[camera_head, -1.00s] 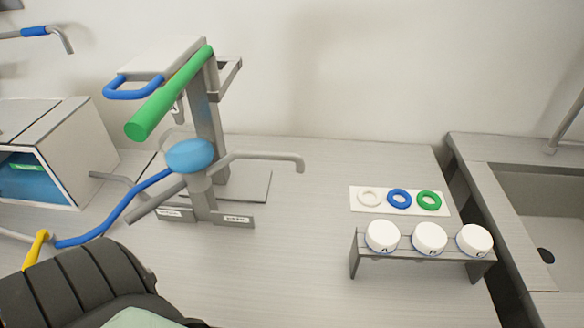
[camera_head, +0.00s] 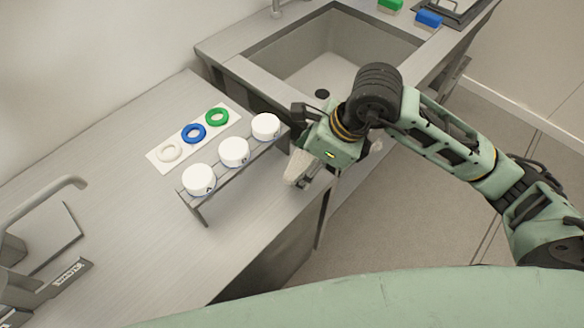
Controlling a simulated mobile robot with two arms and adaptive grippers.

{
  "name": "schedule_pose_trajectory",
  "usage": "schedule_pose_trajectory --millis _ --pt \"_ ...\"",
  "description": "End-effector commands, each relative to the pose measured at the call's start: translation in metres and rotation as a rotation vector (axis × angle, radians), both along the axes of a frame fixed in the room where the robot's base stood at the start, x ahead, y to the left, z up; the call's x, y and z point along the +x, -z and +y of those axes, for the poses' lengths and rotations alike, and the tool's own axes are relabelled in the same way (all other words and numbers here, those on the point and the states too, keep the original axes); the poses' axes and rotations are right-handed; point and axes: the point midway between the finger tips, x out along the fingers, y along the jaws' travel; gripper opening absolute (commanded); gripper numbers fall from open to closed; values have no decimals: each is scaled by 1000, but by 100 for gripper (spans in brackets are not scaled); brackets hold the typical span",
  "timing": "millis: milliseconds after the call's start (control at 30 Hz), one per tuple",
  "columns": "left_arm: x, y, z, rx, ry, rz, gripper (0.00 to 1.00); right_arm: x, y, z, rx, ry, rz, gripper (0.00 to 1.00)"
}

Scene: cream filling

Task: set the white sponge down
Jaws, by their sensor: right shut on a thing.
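My right gripper (camera_head: 307,178) is at the front edge of the counter, just right of the cup rack and in front of the sink. It is shut on a pale, whitish thing (camera_head: 297,167), which looks like the white sponge. Most of it is hidden by the gripper, and I cannot tell whether it touches the counter. My left gripper is not in view.
A grey rack (camera_head: 203,206) with three white-lidded cups (camera_head: 234,152) stands left of the gripper. White, blue and green rings lie on a white card (camera_head: 232,114) behind it. A sink (camera_head: 330,48) is behind. A green sponge (camera_head: 390,5) and a blue sponge (camera_head: 428,19) lie beyond it.

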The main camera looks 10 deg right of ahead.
Motion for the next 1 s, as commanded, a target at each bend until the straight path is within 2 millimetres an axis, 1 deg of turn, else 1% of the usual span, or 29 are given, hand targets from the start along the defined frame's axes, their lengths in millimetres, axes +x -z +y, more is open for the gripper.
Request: schedule_pose_trajectory --millis 33,133,200,267,367,500,567,633,833,933,967,1000 --pt "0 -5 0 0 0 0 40 4 4 9 2 -2 3 46" --pt "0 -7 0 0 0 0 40 13 12 20 2 -2 1 46" --pt "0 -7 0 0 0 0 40 16 16 23 0 -1 0 46" --pt "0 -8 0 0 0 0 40 17 19 25 -1 -1 0 46" --pt "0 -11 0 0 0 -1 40 17 31 25 -1 1 5 46" --pt "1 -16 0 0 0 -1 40 16 51 25 -2 0 5 46" --pt "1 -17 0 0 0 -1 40 17 56 25 -1 0 2 46" --pt "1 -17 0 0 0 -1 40 17 59 25 -1 -1 0 46" --pt "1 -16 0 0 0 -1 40 17 59 25 -1 -1 -1 46" --pt "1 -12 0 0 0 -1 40 17 62 24 -1 -1 -1 46" --pt "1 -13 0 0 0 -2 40 17 61 24 -1 -1 -1 67" --pt "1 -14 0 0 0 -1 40 17 61 24 -1 -1 -1 71"
